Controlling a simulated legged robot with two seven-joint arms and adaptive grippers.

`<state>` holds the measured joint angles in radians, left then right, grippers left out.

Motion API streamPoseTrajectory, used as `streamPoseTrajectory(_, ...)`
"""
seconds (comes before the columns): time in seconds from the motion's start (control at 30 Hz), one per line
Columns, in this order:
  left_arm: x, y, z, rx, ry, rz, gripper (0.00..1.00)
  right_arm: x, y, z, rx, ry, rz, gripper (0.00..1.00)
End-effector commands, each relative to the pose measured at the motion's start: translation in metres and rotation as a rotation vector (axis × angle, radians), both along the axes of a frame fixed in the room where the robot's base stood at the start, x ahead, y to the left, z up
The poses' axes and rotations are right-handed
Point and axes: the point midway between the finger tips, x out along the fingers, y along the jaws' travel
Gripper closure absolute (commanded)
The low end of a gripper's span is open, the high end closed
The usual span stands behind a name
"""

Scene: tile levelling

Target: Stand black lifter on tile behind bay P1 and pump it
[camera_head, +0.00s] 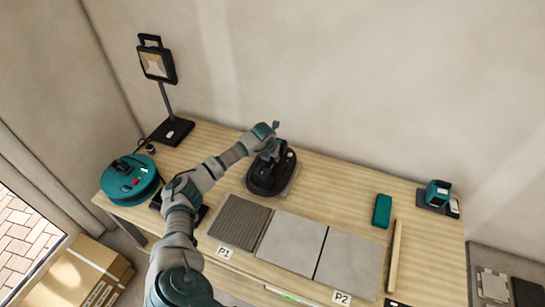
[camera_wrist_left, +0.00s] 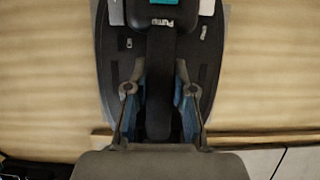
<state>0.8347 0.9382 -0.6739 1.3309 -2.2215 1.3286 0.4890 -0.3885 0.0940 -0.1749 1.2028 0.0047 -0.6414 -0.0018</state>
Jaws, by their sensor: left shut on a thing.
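The black lifter (camera_head: 262,184) is an oval black body with a handle across its top. It stands upright at the back of the table, behind the brown ribbed panel of bay P1 (camera_head: 238,226). A pale tile edge (camera_head: 291,187) shows beside and under it; most of that tile is hidden. My left gripper (camera_head: 268,152) is over the lifter. In the left wrist view its fingers (camera_wrist_left: 160,100) are on both sides of the dark handle (camera_wrist_left: 160,70), marked "Pump", shut on it. My right gripper is not in view.
A teal box (camera_head: 382,211), a wooden strip (camera_head: 395,258) and a teal device (camera_head: 438,194) stand right. A lamp (camera_head: 157,64) and teal reel (camera_head: 128,180) are left. Table right of the lifter is clear.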

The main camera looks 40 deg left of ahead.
Motion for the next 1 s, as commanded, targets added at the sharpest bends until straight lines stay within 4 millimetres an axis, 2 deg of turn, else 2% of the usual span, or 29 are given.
streamPoseTrajectory(0.77,0.0008,0.0004,-0.0037,0.0,-0.004,0.001,1.0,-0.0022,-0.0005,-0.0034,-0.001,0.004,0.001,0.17)
streamPoseTrajectory(0.8,0.0008,0.0004,-0.0037,0.0,-0.004,0.001,0.69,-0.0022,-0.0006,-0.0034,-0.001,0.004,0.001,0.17)
streamPoseTrajectory(0.9,0.0007,0.0004,-0.0042,0.0,-0.003,0.001,0.47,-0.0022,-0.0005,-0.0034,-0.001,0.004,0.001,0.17)
streamPoseTrajectory(1.0,0.0006,0.0004,-0.0049,-0.001,-0.002,0.001,0.47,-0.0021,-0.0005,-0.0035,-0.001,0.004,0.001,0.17)
